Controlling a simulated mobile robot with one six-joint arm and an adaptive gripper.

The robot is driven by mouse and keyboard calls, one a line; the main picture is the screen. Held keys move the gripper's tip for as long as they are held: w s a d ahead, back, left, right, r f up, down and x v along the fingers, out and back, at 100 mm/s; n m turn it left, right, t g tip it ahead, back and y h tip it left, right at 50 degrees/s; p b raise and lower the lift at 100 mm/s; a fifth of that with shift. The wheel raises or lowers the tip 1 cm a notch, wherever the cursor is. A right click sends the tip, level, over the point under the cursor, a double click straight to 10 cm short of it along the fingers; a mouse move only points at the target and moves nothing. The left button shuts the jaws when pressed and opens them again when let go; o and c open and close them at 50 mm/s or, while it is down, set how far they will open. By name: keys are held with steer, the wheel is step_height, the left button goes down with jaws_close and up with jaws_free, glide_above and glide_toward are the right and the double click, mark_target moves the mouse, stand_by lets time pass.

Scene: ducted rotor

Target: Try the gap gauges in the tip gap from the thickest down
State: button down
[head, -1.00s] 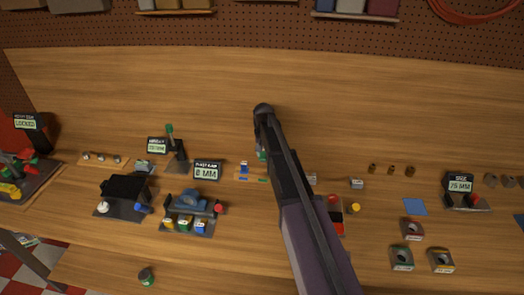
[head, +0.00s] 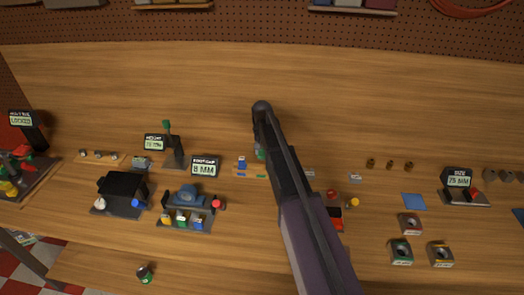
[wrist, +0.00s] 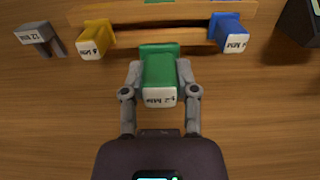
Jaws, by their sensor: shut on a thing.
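A green gap gauge (wrist: 160,75) with a white end label, its number hard to read, is between the fingers of my gripper (wrist: 160,92) in the wrist view. My gripper is shut on it, in front of a wooden rack (wrist: 190,12). A yellow gauge (wrist: 97,38) is at the rack's left and a blue gauge (wrist: 229,33) at its right. In the head view the blue gauge (head: 242,162) shows at the rack (head: 243,174), while my arm hides most of the gripper. I cannot tell whether the green gauge is clear of the rack.
A grey block labelled 12 MM (wrist: 40,38) is left of the rack. In the head view, a display reading 8 MM (head: 204,167) stands behind a fixture (head: 186,200) with yellow, green and blue parts. Ring-like blocks (head: 401,252) lie at right. The bench behind is clear.

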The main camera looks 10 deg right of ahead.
mark_target(262, 158)
steer(key=shift+f+b, duration=2)
steer(key=shift+f, duration=0.3)
steer(key=shift+a+f+b, duration=0.1)
steer(key=shift+f+b, duration=1.3)
steer(key=shift+b, duration=0.05)
stand_by(1.4)
stand_by(0.5)
steer(key=shift+c, duration=1.5)
jaws_free()
steer(key=shift+r, duration=0.15)
step_height(262, 158, up, 9)
steer(key=p, duration=0.9)
